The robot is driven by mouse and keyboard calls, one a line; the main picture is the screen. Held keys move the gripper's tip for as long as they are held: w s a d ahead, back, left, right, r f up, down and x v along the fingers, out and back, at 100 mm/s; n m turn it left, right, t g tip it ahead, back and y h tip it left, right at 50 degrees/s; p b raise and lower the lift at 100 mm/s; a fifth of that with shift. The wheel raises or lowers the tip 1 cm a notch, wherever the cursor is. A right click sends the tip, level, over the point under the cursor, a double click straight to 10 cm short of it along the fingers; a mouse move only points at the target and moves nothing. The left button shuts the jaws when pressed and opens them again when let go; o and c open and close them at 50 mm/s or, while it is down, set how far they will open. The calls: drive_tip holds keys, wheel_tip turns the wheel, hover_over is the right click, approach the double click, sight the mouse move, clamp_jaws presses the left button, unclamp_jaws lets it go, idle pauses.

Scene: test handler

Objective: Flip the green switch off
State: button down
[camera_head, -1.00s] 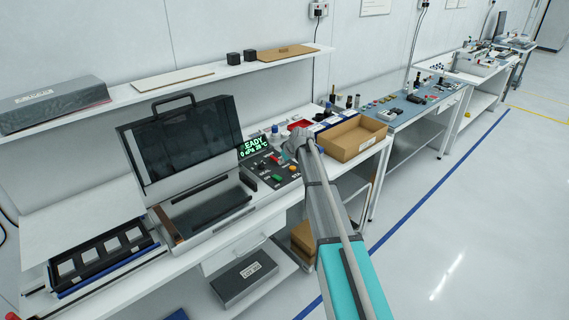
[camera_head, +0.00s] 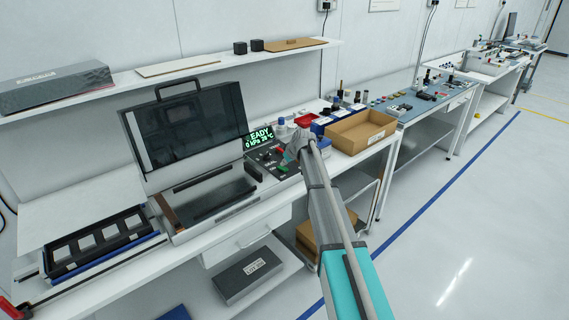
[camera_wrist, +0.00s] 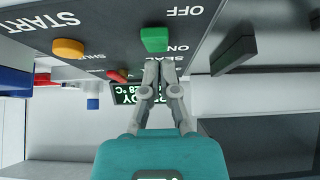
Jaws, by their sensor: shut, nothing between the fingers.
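The green switch (camera_wrist: 154,39) is on the dark control panel (camera_wrist: 105,25) in the wrist view, which shows the panel upside down. The word OFF is above the switch in that picture and ON is below it. My gripper (camera_wrist: 161,70) is shut and empty. Its fingertips are just below the switch in the picture, near the word ON; I cannot tell whether they touch it. In the head view my gripper (camera_head: 290,154) is over the panel's right part and hides some of its controls.
The handler's open lid (camera_head: 188,125) stands left of the panel. A cardboard box (camera_head: 358,131) is to the right.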

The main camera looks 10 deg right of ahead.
drive_tip(key=shift+f+b, duration=0.3)
drive_tip(key=shift+f, duration=0.25)
drive_tip(key=shift+s, duration=0.1)
